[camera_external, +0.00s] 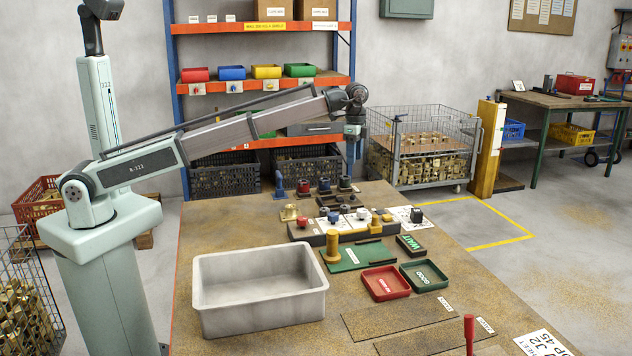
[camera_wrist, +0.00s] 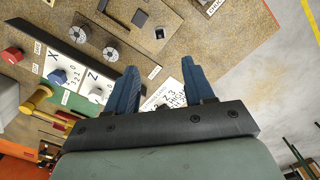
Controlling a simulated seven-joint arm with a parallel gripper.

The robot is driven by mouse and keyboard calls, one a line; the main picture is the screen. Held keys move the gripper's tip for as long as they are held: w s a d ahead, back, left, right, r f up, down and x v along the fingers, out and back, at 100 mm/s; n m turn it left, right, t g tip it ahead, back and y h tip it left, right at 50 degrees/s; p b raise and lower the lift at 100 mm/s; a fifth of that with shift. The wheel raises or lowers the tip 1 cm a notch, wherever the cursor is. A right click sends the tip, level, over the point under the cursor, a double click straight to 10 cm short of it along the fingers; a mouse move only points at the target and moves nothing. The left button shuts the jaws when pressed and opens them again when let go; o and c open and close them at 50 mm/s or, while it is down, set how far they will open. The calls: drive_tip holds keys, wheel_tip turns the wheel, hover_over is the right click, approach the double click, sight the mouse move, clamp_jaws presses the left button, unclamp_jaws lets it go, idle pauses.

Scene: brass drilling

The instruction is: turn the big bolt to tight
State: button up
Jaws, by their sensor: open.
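My gripper (camera_external: 355,150) hangs above the far end of the bench, apart from everything on it. In the wrist view its two blue fingers (camera_wrist: 160,72) are spread with nothing held between them. No part can be picked out for sure as the big bolt. A small square block (camera_wrist: 160,33) sits beyond the fingertips. A white printed card (camera_wrist: 168,97) shows between the fingers, partly hidden.
A dark control bar (camera_external: 318,238) with knobs stands mid-bench, beside a yellow post (camera_external: 332,245). A large grey bin (camera_external: 262,315), a red tray (camera_external: 385,283) and a green tray (camera_external: 425,275) stand nearer. An upright red handle (camera_external: 469,335) is at the near edge.

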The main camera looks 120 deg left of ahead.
drive_tip(key=shift+c, duration=0.3)
drive_tip(key=shift+c, duration=0.7)
drive_tip(key=n, duration=1.8)
approach(353, 197)
drive_tip(key=f, duration=0.8)
drive_tip(key=shift+s+a+f, duration=0.1)
drive_tip(key=shift+s+a, duration=0.15)
drive_tip(key=shift+a, duration=0.15)
clamp_jaws()
